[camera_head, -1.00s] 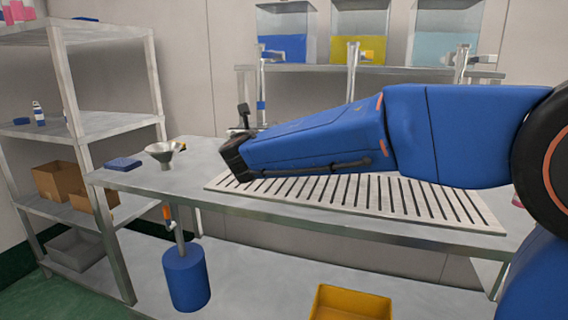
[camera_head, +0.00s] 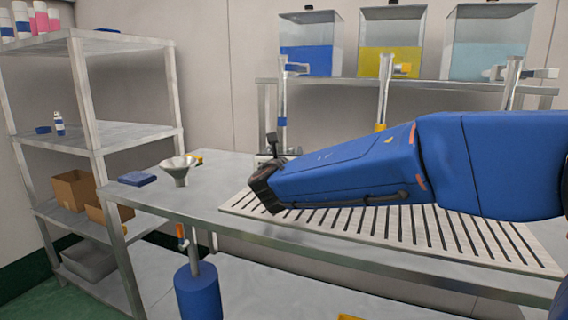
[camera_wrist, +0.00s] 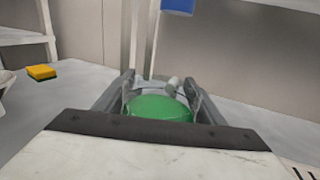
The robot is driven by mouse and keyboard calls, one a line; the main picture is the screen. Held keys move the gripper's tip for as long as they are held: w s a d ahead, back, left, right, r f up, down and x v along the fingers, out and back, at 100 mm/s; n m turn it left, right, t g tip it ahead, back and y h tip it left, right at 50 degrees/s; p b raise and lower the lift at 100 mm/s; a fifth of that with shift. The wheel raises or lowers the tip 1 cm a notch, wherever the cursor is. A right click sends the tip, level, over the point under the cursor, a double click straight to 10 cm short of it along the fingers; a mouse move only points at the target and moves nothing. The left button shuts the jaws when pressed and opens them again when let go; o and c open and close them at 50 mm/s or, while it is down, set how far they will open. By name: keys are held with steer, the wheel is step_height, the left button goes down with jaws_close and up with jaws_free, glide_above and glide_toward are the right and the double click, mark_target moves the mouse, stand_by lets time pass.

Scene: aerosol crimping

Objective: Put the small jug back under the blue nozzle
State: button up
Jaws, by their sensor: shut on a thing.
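My gripper (camera_wrist: 160,100) is shut on the small jug (camera_wrist: 160,108), whose round green top shows between the two fingers in the wrist view. The blue nozzle (camera_head: 283,122) hangs from the pipe under the blue tank, above and beyond my wrist. A blue piece that looks like this nozzle (camera_wrist: 178,6) shows at the top of the wrist view, beyond and slightly right of the jug.
A slatted drip tray (camera_head: 400,235) lies under my arm. A metal funnel (camera_head: 178,172), a blue pad (camera_head: 137,178) and a yellow sponge (camera_wrist: 41,72) are to the left on the table. A yellow nozzle (camera_head: 380,127) hangs to the right. A shelf unit (camera_head: 130,137) stands at far left.

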steer(key=shift+f, duration=1.45)
steer(key=shift+f, duration=0.1)
steer(key=o, duration=1.6)
steer(key=shift+s, duration=0.1)
steer(key=s, duration=1.1)
steer(key=shift+s+a, duration=0.2)
steer(key=shift+s, duration=0.25)
